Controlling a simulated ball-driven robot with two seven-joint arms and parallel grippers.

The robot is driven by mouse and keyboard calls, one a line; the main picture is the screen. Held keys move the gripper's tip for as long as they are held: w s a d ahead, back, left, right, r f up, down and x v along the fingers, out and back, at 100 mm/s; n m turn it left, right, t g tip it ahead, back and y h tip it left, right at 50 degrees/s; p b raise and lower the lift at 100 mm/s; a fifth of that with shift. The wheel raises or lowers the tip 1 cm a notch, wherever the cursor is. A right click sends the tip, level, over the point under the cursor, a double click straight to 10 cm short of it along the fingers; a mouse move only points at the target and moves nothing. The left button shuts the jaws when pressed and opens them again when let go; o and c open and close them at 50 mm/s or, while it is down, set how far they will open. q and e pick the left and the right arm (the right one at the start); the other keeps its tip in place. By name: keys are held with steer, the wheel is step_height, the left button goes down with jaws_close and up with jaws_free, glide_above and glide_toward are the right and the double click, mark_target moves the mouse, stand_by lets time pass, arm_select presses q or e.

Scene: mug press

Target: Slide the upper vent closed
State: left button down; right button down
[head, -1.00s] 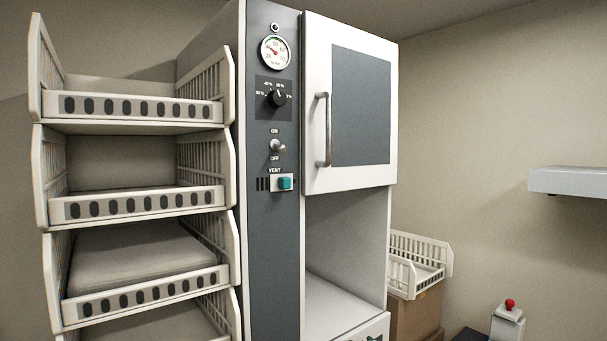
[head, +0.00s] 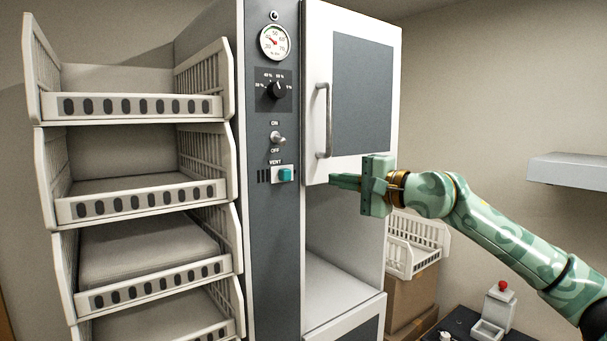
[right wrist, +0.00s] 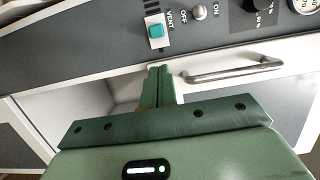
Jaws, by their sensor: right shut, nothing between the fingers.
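The upper vent is a white slide plate with a teal knob (head: 285,175) under the label VENT on the grey control panel. Dark slots (head: 263,176) show just left of the plate. The knob also shows in the right wrist view (right wrist: 156,31), beyond my fingertips. My right gripper (head: 333,180) is shut and empty. In the head view it points left toward the vent, to the right of the knob and apart from it, by the lower edge of the upper door. In the right wrist view its fingers (right wrist: 160,72) point up toward the panel. My left gripper is not in view.
The upper door (head: 360,90) with its metal handle (head: 323,120) is close above my right gripper. A toggle switch (head: 277,138) and a dial (head: 277,90) sit above the vent. White racks (head: 140,205) stand at the left. An open bay (head: 340,285) lies below the door.

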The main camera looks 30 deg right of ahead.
mark_target(303, 175)
steer(key=shift+s, duration=0.1)
steer(key=shift+a+r, duration=0.1)
steer(key=p+x, duration=0.4)
steer(key=x, duration=0.5)
steer(key=shift+p, duration=0.4)
steer(key=shift+w+a, duration=0.15)
steer(key=shift+w, duration=0.4)
